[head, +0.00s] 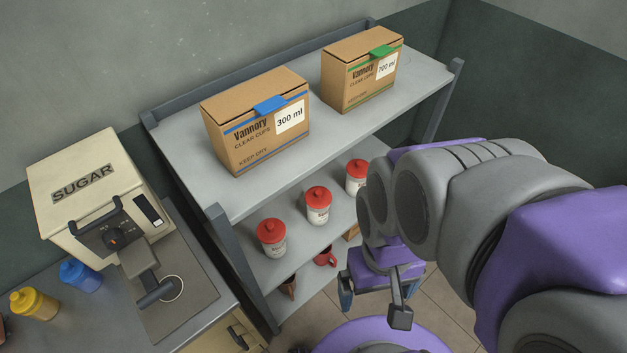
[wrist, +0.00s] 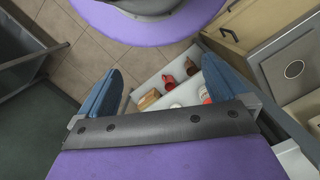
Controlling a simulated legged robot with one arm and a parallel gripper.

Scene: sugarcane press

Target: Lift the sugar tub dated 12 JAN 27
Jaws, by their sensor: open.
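Three white tubs with red lids stand in a row on the middle shelf in the head view: the left tub (head: 272,238), the middle tub (head: 318,206) and the right tub (head: 356,176). Their date labels are too small to read, so I cannot tell which is dated 12 JAN 27. My gripper (head: 380,286) is open and empty, to the right of the tubs and apart from them. My arm stands close to the right tub in the picture.
The top shelf (head: 200,165) holds a 300 ml cup box (head: 255,125) and a 700 ml cup box (head: 362,70). A sugar machine (head: 90,195) and yellow (head: 35,304) and blue (head: 80,275) bottles stand at left.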

